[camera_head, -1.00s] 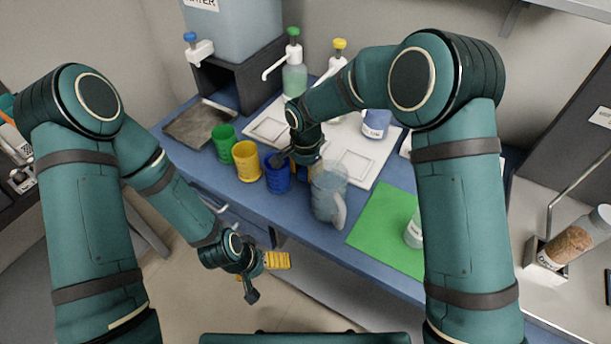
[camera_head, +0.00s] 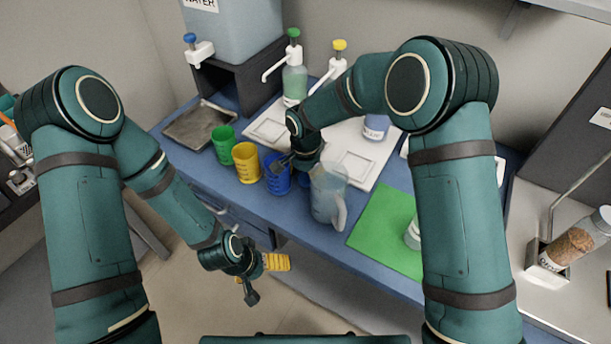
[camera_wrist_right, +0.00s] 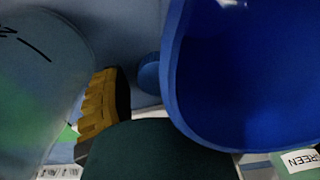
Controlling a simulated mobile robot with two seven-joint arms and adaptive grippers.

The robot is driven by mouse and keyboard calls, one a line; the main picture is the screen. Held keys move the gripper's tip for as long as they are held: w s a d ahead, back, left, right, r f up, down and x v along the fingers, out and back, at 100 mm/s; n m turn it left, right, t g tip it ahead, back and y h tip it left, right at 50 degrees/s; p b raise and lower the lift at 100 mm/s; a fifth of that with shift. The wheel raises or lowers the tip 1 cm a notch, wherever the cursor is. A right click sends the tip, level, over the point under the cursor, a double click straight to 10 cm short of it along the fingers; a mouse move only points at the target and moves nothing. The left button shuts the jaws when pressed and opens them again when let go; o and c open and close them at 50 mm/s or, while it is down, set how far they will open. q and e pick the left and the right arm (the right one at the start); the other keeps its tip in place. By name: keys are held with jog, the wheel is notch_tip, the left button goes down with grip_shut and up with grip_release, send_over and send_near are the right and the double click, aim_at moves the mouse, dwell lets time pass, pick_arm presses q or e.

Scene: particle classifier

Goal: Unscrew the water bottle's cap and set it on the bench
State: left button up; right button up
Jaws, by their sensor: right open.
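My right gripper (camera_head: 285,164) is open at the blue cup (camera_head: 277,182), beside the clear pitcher (camera_head: 328,195). In the right wrist view a small ribbed blue cap (camera_wrist_right: 148,74) shows between the blue cup (camera_wrist_right: 245,75) and the pitcher (camera_wrist_right: 40,80), apart from the one yellow finger pad (camera_wrist_right: 100,105) in sight. It seems to lie on the bench. A clear bottle (camera_head: 412,236) on the green mat is partly hidden by my right arm; I cannot tell whether it is the water bottle. My left gripper (camera_head: 262,277) is open and empty before the bench.
Green (camera_head: 224,145) and yellow (camera_head: 246,162) cups stand left of the blue one. A white tray (camera_head: 352,165), pump bottles (camera_head: 294,82) and a water tank (camera_head: 235,25) are behind. The green mat (camera_head: 375,232) has bare room.

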aim_at(306, 177)
pick_arm(q)
jog(key=shift+s+r+p, duration=0.15)
jog(key=shift+r+p, duration=0.45)
jog(key=shift+r, duration=0.05)
jog(key=shift+s+r+p, duration=0.15)
jog(key=shift+r+p, duration=0.4)
jog(key=shift+r, duration=0.05)
pick_arm(e)
notch_tip(306, 177, up, 12)
